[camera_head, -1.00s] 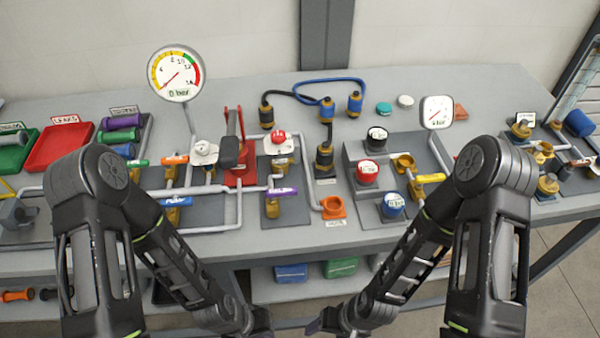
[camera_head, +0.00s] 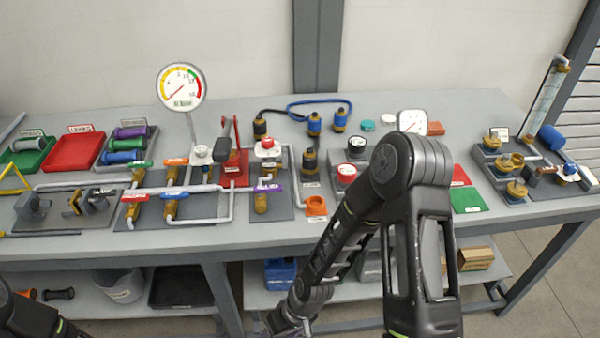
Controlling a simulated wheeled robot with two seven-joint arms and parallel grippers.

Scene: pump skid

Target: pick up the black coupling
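A black coupling with a brass lower part (camera_head: 260,127) stands towards the back of the bench, at the left end of the looped hoses. A second black coupling (camera_head: 310,159) stands upright on a grey plate nearer the front, with a black hose running up from its top. I cannot tell which one is meant. My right arm reaches down and left in front of the bench. Its gripper end (camera_head: 288,325) is low at the bottom edge, well away from both couplings, and its fingers are not clear. My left gripper is out of view; only part of that arm shows at the lower left.
A tall round gauge (camera_head: 182,87), valves and pipes crowd the left. The bench's front edge is mostly clear.

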